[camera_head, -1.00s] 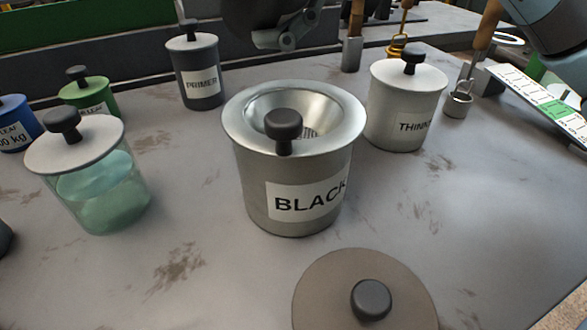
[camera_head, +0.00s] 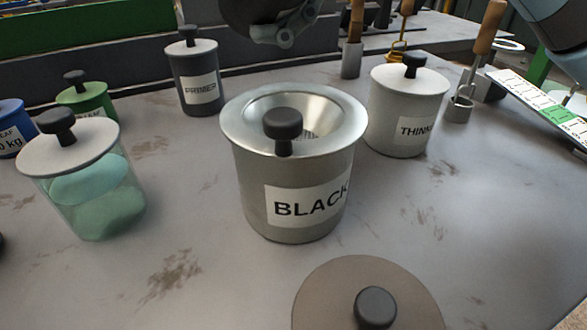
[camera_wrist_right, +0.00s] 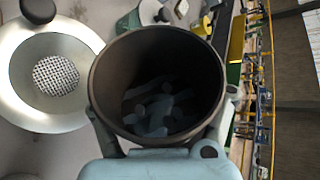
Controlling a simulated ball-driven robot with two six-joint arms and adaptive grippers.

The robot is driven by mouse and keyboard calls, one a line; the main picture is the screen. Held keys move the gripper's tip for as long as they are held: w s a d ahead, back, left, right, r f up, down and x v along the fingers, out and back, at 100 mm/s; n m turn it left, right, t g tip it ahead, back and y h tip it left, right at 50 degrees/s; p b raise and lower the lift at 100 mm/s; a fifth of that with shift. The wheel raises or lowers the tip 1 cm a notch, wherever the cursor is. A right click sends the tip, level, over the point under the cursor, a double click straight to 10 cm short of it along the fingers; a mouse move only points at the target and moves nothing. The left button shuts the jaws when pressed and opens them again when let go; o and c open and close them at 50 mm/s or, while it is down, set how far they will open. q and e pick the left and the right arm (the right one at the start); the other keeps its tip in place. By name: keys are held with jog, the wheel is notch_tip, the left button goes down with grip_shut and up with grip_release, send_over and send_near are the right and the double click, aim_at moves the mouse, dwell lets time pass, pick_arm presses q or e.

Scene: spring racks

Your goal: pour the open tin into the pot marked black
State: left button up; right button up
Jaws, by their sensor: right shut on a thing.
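The open tin (camera_wrist_right: 163,45) is dark, round and holds loose blue-grey pieces (camera_wrist_right: 153,110). My right gripper (camera_wrist_right: 162,105) is shut on it, a finger on each side, with the tin's mouth facing the wrist camera. The pot marked BLACK (camera_head: 297,195) is a silver metal pot in the middle of the table. Its top has a funnel with a perforated strainer, and a dark knob at the near side; this top also shows left of the tin in the wrist view (camera_wrist_right: 25,110). A dark, cut-off jointed part hangs behind the pot at the head view's top edge. My left gripper is not seen.
A PRIMER can (camera_head: 198,85), a green can (camera_head: 95,98), a blue can (camera_head: 12,125) and a glass jar (camera_head: 100,200) stand left. Bare table separates jar and pot.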

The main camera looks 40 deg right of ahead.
jog(key=shift+r+n+t+b, duration=0.1)
jog(key=shift+n+t+b, duration=0.2)
jog(key=shift+b, duration=0.35)
jog(key=shift+r, duration=0.2)
dwell(0.3)
jog(key=shift+b, duration=0.55)
jog(key=shift+r+n+t, duration=0.1)
jog(key=shift+n+t, duration=0.2)
jog(key=shift+r, duration=0.2)
